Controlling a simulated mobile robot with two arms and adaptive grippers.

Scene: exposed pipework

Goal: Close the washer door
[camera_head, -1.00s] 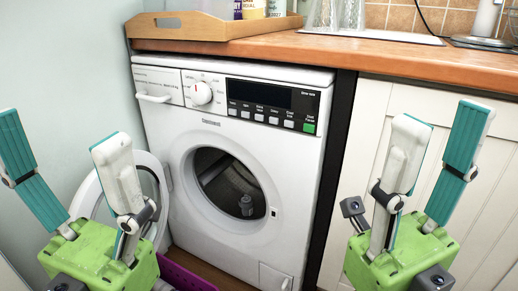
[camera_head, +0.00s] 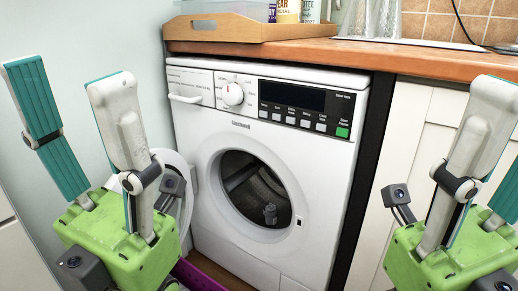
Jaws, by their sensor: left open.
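The white washer (camera_head: 240,155) stands under the wooden counter, with its round drum opening (camera_head: 256,190) uncovered. Its door (camera_head: 178,170) is swung wide open to the left, near the wall, and is partly hidden behind my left gripper. My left gripper (camera_head: 72,95) is open and empty, in front of the door, with its fingers pointing up and spread apart. I cannot tell whether it touches the door. My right gripper (camera_head: 498,135) is at the right edge, in front of the cream cupboard, its fingers up and spread, empty and partly cut off by the frame.
The wooden counter (camera_head: 430,60) runs above the washer and bears a wooden tray (camera_head: 250,30) with bottles. A purple basket (camera_head: 195,278) lies on the floor below the door. A cream cupboard (camera_head: 410,125) is at right. The space before the drum opening looks clear.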

